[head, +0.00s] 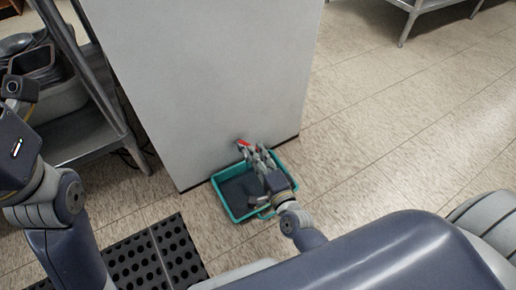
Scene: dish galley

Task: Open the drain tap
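The drain tap's red handle (243,144) shows low on the front of the pale grey cabinet (215,75). The tap's body is hidden behind my gripper. My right gripper (256,151) is right at the tap, above a teal-rimmed tray (221,201) on the floor. Its fingers look spread apart, with the red handle beside the left fingertip. I cannot tell whether they touch. My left arm is at the left edge, and its gripper is out of the picture.
A metal rack (88,139) with dark pans and a grey tub stands left of the cabinet. A black perforated mat (150,258) lies on the floor at the lower left. Another metal table's leg (407,27) is at the top right. The tiled floor on the right is clear.

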